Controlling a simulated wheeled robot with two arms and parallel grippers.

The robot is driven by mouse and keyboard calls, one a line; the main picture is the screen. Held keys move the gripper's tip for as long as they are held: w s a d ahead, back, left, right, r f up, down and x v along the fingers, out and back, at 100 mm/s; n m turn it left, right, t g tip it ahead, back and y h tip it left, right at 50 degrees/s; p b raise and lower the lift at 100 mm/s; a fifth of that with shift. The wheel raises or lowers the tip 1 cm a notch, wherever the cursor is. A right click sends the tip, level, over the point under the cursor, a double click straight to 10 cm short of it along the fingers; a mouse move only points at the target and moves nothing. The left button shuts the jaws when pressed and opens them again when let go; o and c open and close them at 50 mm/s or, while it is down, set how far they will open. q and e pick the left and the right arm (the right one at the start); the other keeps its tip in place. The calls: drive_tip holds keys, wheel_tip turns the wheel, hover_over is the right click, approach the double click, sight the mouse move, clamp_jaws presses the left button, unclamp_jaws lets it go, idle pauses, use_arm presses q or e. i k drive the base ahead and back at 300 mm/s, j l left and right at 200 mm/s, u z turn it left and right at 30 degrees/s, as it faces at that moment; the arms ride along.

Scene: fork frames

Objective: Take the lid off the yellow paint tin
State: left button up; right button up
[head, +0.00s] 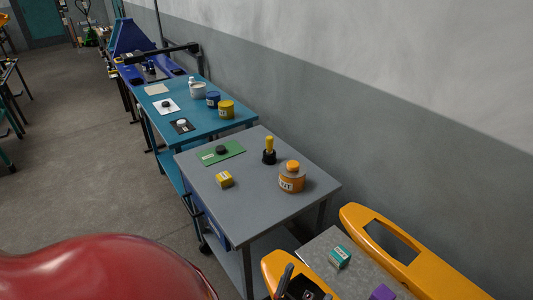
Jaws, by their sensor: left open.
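The yellow paint tin (226,111) stands upright on the far teal table (195,129), near its right edge. Its top looks covered, but it is too small to tell how the lid sits. My left gripper (305,287) shows only in part at the bottom edge, with dark fingers that are open and seem empty. It is far from the tin, with the grey table (240,205) between them. My right gripper is not in view.
A blue tin (213,99) and a whitish tin (198,90) stand by the yellow one. The wall runs along the right; the floor (80,150) at left is open.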

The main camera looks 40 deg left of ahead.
sight(290, 169)
drive_tip(key=u, duration=1.05)
drive_tip(key=z, duration=0.85)
drive_tip(key=j+z, duration=0.9)
drive_tip(key=j, duration=0.15)
drive_tip(key=k+j+z, duration=0.2)
drive_tip(key=j+z, duration=0.3)
drive_tip(key=k+j, duration=0.1)
drive_tip(key=j, duration=0.3)
drive_tip(key=k+j+z, duration=0.1)
drive_tip(key=j, duration=0.3)
drive_tip(key=k+j, duration=0.15)
drive_tip(key=j, duration=0.2)
drive_tip(key=k+j+z, duration=0.1)
drive_tip(key=j, duration=0.3)
drive_tip(key=k+j+z, duration=0.1)
drive_tip(key=j, duration=0.3)
drive_tip(key=k+j, duration=0.2)
drive_tip(key=j, duration=0.15)
drive_tip(key=k+j+z, duration=0.1)
drive_tip(key=j, duration=0.25)
drive_tip(key=i+j, duration=0.1)
drive_tip(key=j, duration=0.1)
